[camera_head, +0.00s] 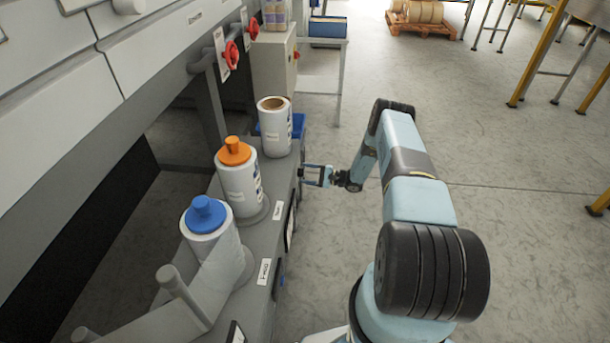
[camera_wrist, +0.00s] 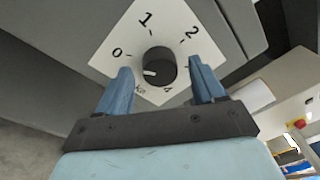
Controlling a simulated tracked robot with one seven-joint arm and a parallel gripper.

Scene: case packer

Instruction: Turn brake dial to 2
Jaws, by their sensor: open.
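In the wrist view a black round dial (camera_wrist: 160,62) sits on a white square plate (camera_wrist: 112,62) marked 0, 1, 2 and 4, with small lettering by the lower left. A white mark on the knob points to the lower left, on the side of the 0 and the lettering, away from the 2. My gripper (camera_wrist: 161,68) is open, its two blue fingers either side of the dial's lower part; contact cannot be told. The right finger covers the place between 2 and 4. In the head view my gripper (camera_head: 316,175) is beside the machine's side face; the dial is hidden there.
A grey machine ledge (camera_head: 262,240) carries rolls with a blue cap (camera_head: 206,214), an orange cap (camera_head: 234,152) and an open core (camera_head: 273,104). Red knobs (camera_head: 231,55) are above. Open floor (camera_head: 510,210) lies right of my arm.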

